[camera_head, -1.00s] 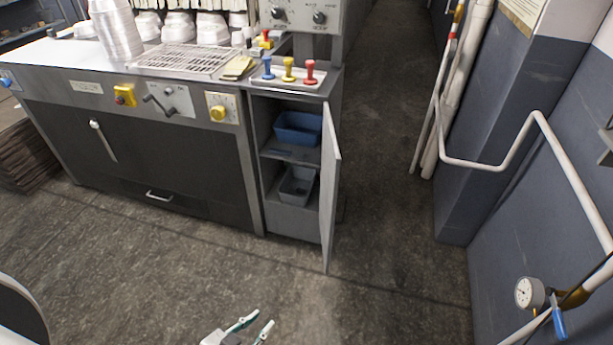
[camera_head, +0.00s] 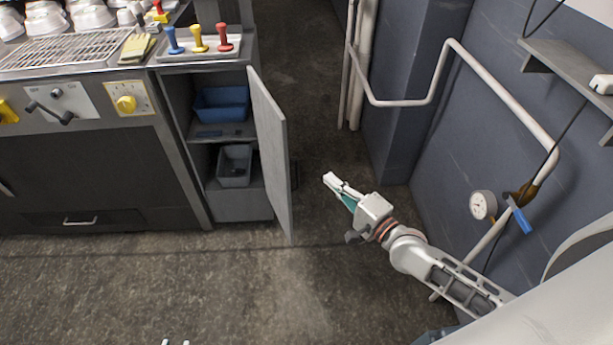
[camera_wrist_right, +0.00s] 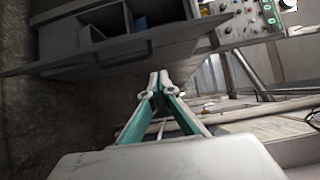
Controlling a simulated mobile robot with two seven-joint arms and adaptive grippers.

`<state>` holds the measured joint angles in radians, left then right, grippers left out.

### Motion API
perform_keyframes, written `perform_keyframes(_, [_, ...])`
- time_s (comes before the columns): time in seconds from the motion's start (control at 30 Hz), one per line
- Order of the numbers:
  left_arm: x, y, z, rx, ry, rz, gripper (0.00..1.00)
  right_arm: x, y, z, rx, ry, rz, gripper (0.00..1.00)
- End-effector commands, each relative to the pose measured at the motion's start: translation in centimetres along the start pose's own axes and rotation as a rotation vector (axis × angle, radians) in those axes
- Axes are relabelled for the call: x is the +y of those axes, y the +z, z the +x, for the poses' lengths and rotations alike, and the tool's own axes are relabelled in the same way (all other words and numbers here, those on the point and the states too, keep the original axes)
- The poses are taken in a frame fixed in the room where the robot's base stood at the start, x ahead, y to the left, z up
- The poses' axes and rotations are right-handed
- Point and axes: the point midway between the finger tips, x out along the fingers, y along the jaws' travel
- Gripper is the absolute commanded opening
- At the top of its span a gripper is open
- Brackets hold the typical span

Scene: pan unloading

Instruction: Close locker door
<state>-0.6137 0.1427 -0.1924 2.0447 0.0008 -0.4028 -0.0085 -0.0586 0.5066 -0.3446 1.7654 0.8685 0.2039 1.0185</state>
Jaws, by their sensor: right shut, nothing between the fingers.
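The locker door (camera_head: 270,150) is a grey panel that stands wide open, hinged on the right side of the locker (camera_head: 240,207) and swung out toward me. My right gripper (camera_head: 328,179) is shut and empty, to the right of the door on its outer side, with a gap between them. In the right wrist view its fingertips (camera_wrist_right: 159,76) meet, and the door's edge (camera_wrist_right: 60,67) crosses the upper left.
A blue bin (camera_head: 222,103) and a grey bin (camera_head: 235,165) sit inside the locker. Blue, yellow and red stamps stand on a tray (camera_head: 203,52) above it. Pipes (camera_head: 400,102), a gauge (camera_head: 482,205) and a wall are at right. The floor before the door is clear.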

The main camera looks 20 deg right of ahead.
Motion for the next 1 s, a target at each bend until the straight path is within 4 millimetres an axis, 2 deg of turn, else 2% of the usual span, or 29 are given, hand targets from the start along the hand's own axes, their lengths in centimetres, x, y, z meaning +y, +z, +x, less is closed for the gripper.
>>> perform_keyframes(0.27, [0.7, 1.0, 0.1, -0.014, 0.008, -0.004, 0.24, 0.0, 0.1, 5.1, 0.000, -0.002, -0.002, 0.00])
perform_keyframes(0.5, [0.5, 1.6, 0.2, -0.022, 0.003, 0.002, 0.24, 0.1, 0.6, 9.3, -0.003, 0.001, 0.000, 0.00])
perform_keyframes(0.73, [0.1, 0.8, 0.0, -0.010, -0.001, 0.002, 0.24, -0.1, 3.3, 9.8, -0.001, -0.001, -0.002, 0.00])
perform_keyframes(1.0, [0.2, 0.9, 0.0, -0.012, 0.001, 0.000, 0.24, 0.1, 4.0, 9.9, -0.001, 0.002, -0.006, 0.00])
